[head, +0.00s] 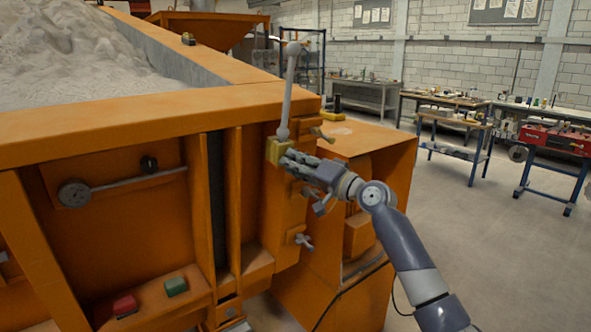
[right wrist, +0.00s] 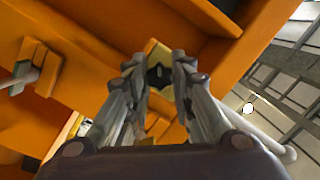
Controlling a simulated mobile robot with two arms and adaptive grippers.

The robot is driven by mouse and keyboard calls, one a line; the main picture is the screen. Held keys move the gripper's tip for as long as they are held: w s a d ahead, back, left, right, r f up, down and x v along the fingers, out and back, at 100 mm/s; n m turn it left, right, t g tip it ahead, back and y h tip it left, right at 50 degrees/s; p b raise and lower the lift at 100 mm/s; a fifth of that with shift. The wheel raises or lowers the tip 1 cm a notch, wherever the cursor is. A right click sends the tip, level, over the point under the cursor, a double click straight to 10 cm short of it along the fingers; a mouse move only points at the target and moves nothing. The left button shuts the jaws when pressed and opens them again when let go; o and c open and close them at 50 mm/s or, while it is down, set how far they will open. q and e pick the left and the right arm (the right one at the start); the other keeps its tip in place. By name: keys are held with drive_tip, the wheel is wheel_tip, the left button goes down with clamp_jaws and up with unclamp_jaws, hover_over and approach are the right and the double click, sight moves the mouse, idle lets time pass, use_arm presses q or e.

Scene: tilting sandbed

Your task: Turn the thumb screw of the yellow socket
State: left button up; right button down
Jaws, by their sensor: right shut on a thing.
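The yellow socket (head: 272,151) sits on the orange frame's corner post, and a grey lever (head: 287,95) with a ball end stands up from it. My right gripper (head: 287,160) reaches in from the right, its fingertips at the socket's face. The fingers hide the screw in the head view. My left gripper is not in view.
Another clamp screw (head: 303,240) sticks out lower on the post, and a brass-coloured one (head: 322,134) beside the socket. An orange cabinet (head: 370,143) stands close behind my right arm. The sandbed rim (head: 150,115) runs left. Open floor lies at right.

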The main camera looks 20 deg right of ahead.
drive_tip(key=shift+a+f+m+t+p, duration=0.1)
drive_tip(key=shift+m+t+p, duration=0.55)
drive_tip(key=shift+m, duration=3.3)
drive_tip(key=shift+d+f+m+t+p, duration=0.1)
drive_tip(key=shift+m+t+p, duration=0.5)
drive_tip(key=shift+m, duration=3.3)
drive_tip(key=shift+a+m+t+p, duration=0.1)
drive_tip(key=shift+m+t+p, duration=0.55)
drive_tip(key=shift+m, duration=3.3)
drive_tip(key=c, duration=1.4)
unclamp_jaws()
drive_tip(key=shift+o, duration=0.2)
